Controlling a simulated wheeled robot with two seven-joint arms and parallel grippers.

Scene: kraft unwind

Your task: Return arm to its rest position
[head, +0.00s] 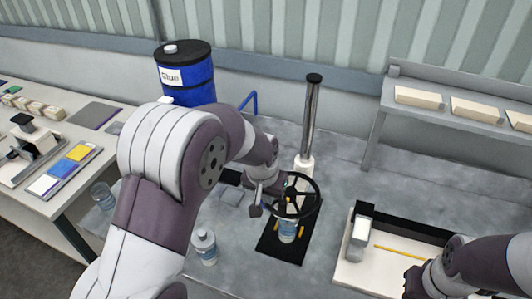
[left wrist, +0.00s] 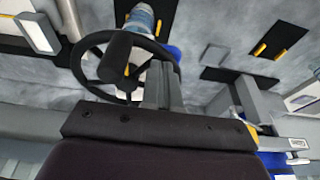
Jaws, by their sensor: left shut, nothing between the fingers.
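My left arm (head: 165,200) rises from the lower left and bends over toward the middle of the grey bench. My left gripper (head: 258,203) is shut and empty, close beside a black handwheel (head: 318,207). In the left wrist view the closed fingers (left wrist: 162,85) stand just beside the handwheel (left wrist: 84,52); I cannot tell whether they touch. A clear and blue bottle (head: 288,232) stands below the wheel on a black mat (head: 272,248). My right gripper (head: 418,283) is at the lower right, its fingers too dark to read.
A silver post (head: 311,115) rises behind the wheel. A capped jar (head: 204,247) stands left of the mat. A blue drum (head: 188,80) is behind my left arm. A white tray (head: 350,278) lies right, below a shelf (head: 450,108).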

